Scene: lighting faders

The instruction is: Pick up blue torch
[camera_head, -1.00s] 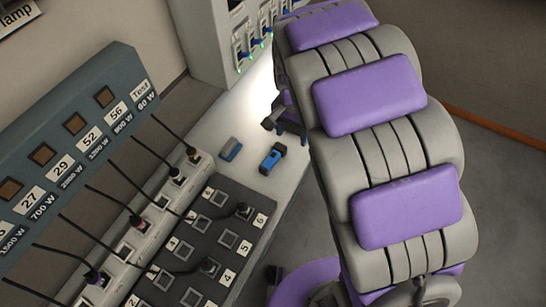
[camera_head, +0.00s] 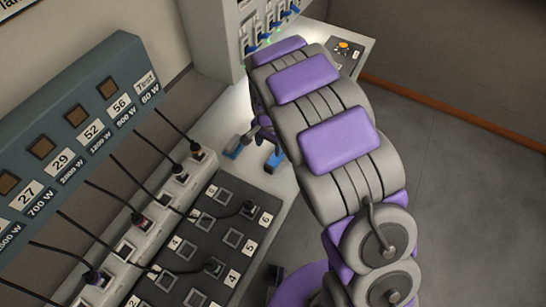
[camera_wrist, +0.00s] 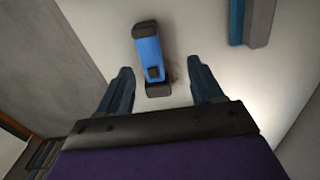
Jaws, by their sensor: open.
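The blue torch (camera_wrist: 149,60) lies on the pale table top, a short blue body with dark ends. In the wrist view it sits between and just beyond the two fingertips of my gripper (camera_wrist: 160,80), which are apart with nothing held. In the head view the torch (camera_head: 275,160) is partly hidden by my arm, and the gripper (camera_head: 264,127) shows only in part beside the arm's end.
A blue and grey block (camera_wrist: 252,22) lies right of the torch in the wrist view. A dark socket panel (camera_head: 215,225) with plugs and cables fills the near table. A switch box (camera_head: 268,28) with green lights stands behind. The table edge is close to the torch's right.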

